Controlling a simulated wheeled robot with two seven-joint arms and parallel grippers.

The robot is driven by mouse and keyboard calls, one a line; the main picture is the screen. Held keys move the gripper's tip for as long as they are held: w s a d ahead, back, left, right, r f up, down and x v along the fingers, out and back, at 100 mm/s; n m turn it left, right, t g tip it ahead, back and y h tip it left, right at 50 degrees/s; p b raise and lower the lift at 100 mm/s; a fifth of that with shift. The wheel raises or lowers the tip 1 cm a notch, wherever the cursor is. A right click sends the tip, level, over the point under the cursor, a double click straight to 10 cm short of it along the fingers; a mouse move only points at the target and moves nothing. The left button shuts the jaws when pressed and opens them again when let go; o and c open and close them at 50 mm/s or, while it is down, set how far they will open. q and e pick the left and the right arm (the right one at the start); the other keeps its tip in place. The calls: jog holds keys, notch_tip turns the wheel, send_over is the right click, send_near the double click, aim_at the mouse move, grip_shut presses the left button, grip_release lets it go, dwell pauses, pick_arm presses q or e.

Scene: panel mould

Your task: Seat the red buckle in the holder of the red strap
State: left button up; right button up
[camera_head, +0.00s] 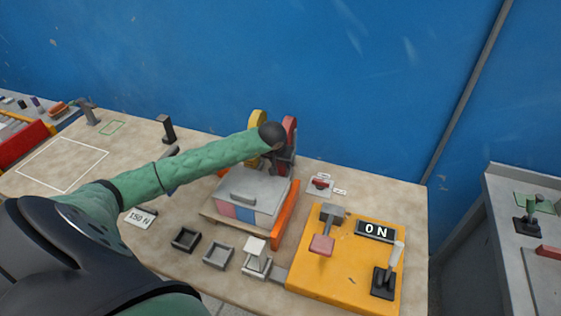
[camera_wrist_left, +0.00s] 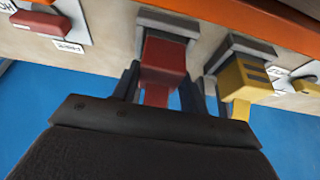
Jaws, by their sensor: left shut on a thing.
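The red buckle (camera_wrist_left: 164,58) is between the fingers of my left gripper (camera_wrist_left: 161,85), which is shut on it. In the left wrist view the buckle's far end meets a grey holder (camera_wrist_left: 167,24); I cannot tell whether it is fully inside. A yellow buckle (camera_wrist_left: 243,76) sits at a similar grey holder (camera_wrist_left: 240,45) to the right. In the head view my left gripper (camera_head: 274,160) is behind the mould, mostly hidden by my forearm, near the red strap reel (camera_head: 290,128). The red buckle is hidden there. My right gripper is not in view.
The mould (camera_head: 248,190) has a grey lid with a handle. A yellow reel (camera_head: 257,118) stands beside the red one. An orange control panel (camera_head: 345,262) reads ON. A small red switch (camera_head: 320,183) stands right of the mould. The blue wall is close behind the bench.

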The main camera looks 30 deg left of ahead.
pick_arm(q)
jog(key=shift+f, duration=0.1)
jog(key=o, duration=1)
jog(key=shift+o, duration=0.2)
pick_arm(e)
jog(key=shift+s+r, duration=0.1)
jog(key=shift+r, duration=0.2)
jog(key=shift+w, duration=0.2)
